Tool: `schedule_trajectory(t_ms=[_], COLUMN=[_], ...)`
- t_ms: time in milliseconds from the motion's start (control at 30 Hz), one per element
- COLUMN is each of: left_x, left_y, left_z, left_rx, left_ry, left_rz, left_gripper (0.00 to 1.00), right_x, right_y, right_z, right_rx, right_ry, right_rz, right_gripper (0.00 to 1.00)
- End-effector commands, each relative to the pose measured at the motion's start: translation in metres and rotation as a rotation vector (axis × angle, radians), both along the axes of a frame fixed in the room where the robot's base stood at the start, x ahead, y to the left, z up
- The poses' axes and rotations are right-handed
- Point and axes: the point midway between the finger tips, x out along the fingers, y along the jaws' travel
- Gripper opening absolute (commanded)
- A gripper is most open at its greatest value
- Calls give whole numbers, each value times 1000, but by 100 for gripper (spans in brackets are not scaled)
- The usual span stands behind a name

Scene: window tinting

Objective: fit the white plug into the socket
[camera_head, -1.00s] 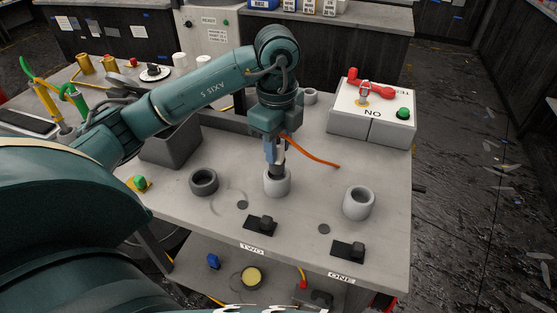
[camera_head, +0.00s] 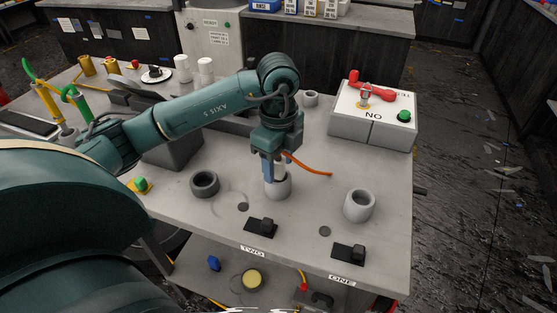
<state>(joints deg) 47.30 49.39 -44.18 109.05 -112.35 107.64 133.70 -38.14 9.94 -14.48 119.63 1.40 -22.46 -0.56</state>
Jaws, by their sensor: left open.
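My left gripper (camera_head: 273,172) hangs pointing down over the middle light-grey ring socket (camera_head: 278,190) on the worktable. Its jaws are open, with the blue-grey finger on the left. A white piece, apparently the white plug (camera_head: 281,170), shows between and beside the fingers, upright at the socket's mouth. Its lower end is hidden, so I cannot tell how deep it sits. A dark ring socket (camera_head: 204,184) stands to the left and another light-grey ring socket (camera_head: 359,205) to the right, both empty-looking. My right gripper is not in view.
A white control box (camera_head: 372,115) with a red handle and green button stands at the back right. Two black switches (camera_head: 262,227) (camera_head: 348,253) lie near the front edge. An orange cable (camera_head: 310,168) runs beside my gripper. White cylinders (camera_head: 206,69) stand at the back.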

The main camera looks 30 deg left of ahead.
Motion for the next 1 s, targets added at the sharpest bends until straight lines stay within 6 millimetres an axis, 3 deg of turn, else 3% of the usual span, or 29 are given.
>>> schedule_trajectory(t_ms=[300, 700, 1000], left_x=[1, 1, 0], left_y=[0, 1, 0], left_z=[10, 95, 122], left_rx=[0, 2, 1], left_ry=[-3, -7, -1], left_rz=[0, 1, 1], left_gripper=[51, 51, 51], right_x=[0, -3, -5], right_y=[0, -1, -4], right_z=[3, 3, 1], right_rx=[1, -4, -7], right_ry=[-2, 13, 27], right_rz=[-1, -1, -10], right_gripper=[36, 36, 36])
